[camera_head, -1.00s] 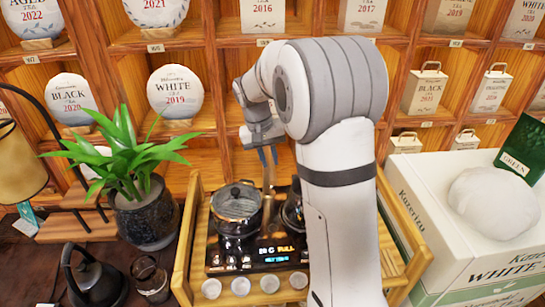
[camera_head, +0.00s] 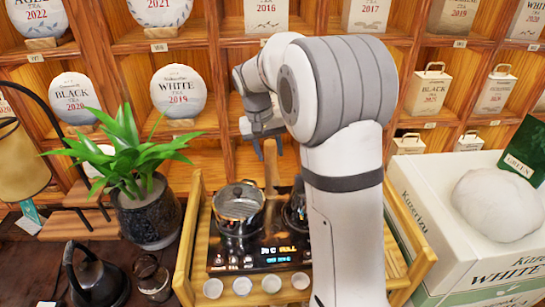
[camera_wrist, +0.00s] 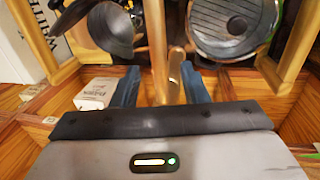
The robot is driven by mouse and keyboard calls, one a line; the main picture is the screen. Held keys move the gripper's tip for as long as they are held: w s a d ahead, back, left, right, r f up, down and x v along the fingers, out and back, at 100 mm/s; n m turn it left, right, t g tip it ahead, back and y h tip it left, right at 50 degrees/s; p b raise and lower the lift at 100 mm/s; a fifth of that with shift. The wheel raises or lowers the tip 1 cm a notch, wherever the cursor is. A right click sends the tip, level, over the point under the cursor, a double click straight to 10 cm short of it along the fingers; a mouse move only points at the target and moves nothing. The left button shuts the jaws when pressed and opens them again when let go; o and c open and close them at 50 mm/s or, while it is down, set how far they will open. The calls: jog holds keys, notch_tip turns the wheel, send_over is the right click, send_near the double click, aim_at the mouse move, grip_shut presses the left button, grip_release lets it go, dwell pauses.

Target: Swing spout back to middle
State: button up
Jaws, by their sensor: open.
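The spout (camera_head: 271,166) is a thin tan upright piece at the back of the black cooker, standing between the lidded pot (camera_head: 238,208) and a dark kettle (camera_head: 296,207) partly hidden by my arm. In the wrist view, the spout (camera_wrist: 175,75) shows between the blue fingertips, closer to the right one. The pot (camera_wrist: 232,25) is at upper right there and the kettle (camera_wrist: 110,30) at upper left. My gripper (camera_wrist: 160,70) is open and holds nothing. In the head view, my gripper (camera_head: 268,140) is just above and behind the spout's top.
The cooker sits in a wooden tray (camera_head: 190,245) with several small white cups (camera_head: 242,286) along its front. A potted plant (camera_head: 147,205) stands at left, a white box (camera_head: 480,230) at right. Shelves (camera_head: 225,65) with tea cakes rise close behind my gripper.

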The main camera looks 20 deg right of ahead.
jog(key=r, duration=0.2)
jog(key=a+r, duration=0.1)
jog(key=r, duration=0.2)
jog(key=shift+w, duration=0.1)
jog(key=s+f+n+t+y, duration=0.1)
jog(key=s+f, duration=0.1)
jog(key=s, duration=1.1)
jog(key=s+f+n+t+y, duration=0.1)
jog(key=s+f+t, duration=0.1)
jog(key=s, duration=1.2)
jog(key=shift+a, duration=0.2)
jog(key=shift+c, duration=0.5)
